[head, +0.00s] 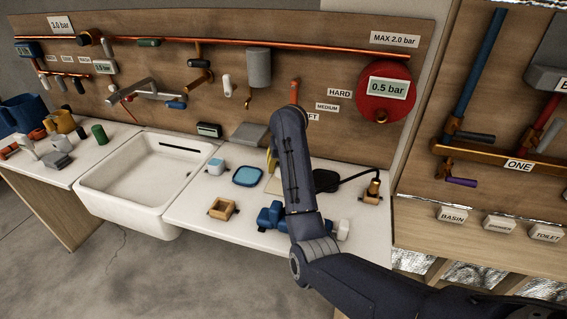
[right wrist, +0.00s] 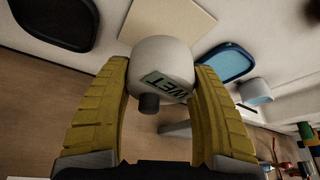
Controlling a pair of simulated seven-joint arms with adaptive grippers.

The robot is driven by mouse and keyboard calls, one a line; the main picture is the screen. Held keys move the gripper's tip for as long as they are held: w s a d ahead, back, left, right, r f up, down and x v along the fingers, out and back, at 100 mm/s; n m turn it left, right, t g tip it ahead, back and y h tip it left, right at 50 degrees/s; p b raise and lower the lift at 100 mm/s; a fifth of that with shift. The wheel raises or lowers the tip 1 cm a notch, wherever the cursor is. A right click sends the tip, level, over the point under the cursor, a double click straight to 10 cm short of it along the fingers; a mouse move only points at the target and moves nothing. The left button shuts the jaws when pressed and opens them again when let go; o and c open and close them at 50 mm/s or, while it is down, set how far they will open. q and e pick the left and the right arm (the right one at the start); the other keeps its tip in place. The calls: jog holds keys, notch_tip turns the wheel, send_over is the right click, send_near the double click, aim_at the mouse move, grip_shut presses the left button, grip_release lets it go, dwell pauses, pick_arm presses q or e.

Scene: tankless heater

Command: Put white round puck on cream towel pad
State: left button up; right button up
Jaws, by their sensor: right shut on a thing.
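The white round puck (right wrist: 163,62) is between the yellow fingers of my right gripper (right wrist: 160,85), which is shut on it. A small display reading "WET" and a dark knob show on the puck. The cream towel pad (right wrist: 172,22) lies on the white counter, just beyond the puck in the right wrist view, and the puck overlaps its edge there. I cannot tell the height of the puck over the counter. In the head view the arm hides the puck and most of the pad; a yellow finger (head: 271,160) shows beside the arm. My left gripper is not in view.
A blue tray (head: 248,176) is left of the pad, with a pale blue-topped cup (head: 217,166) beyond it. A wooden box (head: 222,208) and blue blocks (head: 269,215) are nearer the front. A black pan-like thing (head: 325,181) is to the right. The white sink (head: 145,175) is left.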

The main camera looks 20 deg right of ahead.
jog(key=shift+f, duration=2.45)
jog(key=shift+f, duration=0.5)
jog(key=o, duration=1.4)
jog(key=shift+o, duration=0.2)
jog(key=v, duration=0.6)
jog(key=shift+a, duration=0.1)
jog(key=shift+s+r, duration=0.3)
jog(key=shift+r, duration=0.35)
